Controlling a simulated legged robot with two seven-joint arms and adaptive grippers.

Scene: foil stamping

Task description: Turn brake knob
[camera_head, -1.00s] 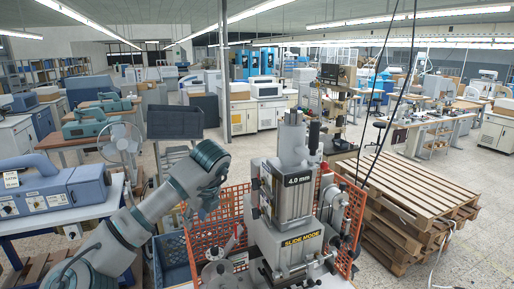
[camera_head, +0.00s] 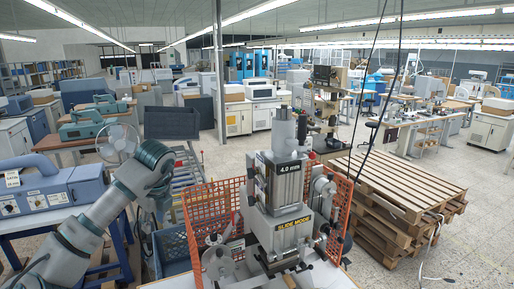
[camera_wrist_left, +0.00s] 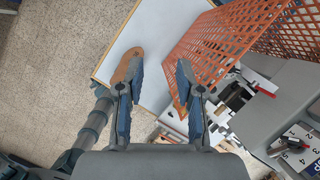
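My right gripper is out of view.
The mesh (camera_wrist_left: 222,45) rises close to the right finger in the wrist view. Stacked pallets (camera_head: 390,195) stand right of the machine. A blue crate (camera_head: 174,247) is left of the guard. A bench with a blue machine (camera_head: 55,190) is at far left.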

